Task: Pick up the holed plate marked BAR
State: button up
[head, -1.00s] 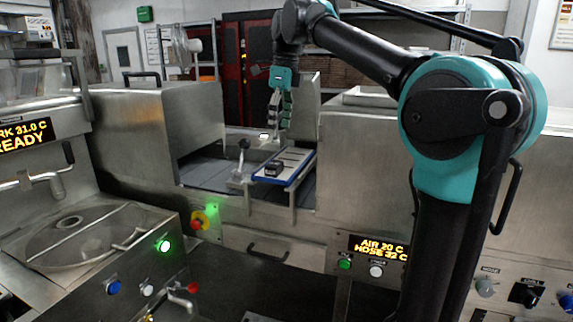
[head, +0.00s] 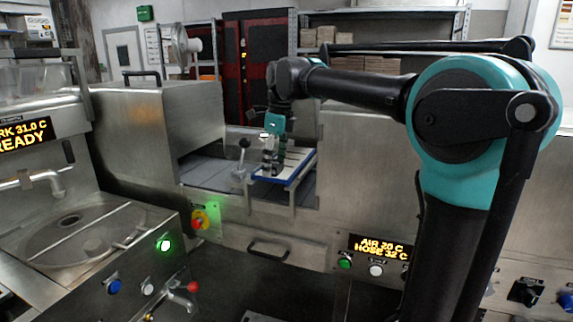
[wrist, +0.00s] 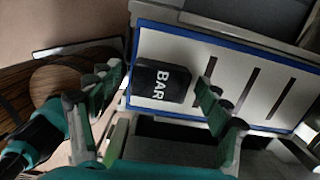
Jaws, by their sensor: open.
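The dark plate marked BAR (wrist: 160,82) shows in the wrist view as a small black piece with white letters. It lies at the left end of a white, blue-edged board (wrist: 268,112) with several dark slots. No hole in it can be made out. My gripper (wrist: 157,86) is open, with one finger on each side of the BAR piece in the picture; contact cannot be told. In the head view my gripper (head: 270,168) is down over the near part of the board (head: 292,178) and largely hides the piece.
The board sits on a metal ledge in the opening between steel housings (head: 160,110). A lever with a dark knob (head: 243,145) stands close to the left of my gripper. A red and yellow stop button (head: 200,219) is on the front below.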

jog(key=c, duration=1.5)
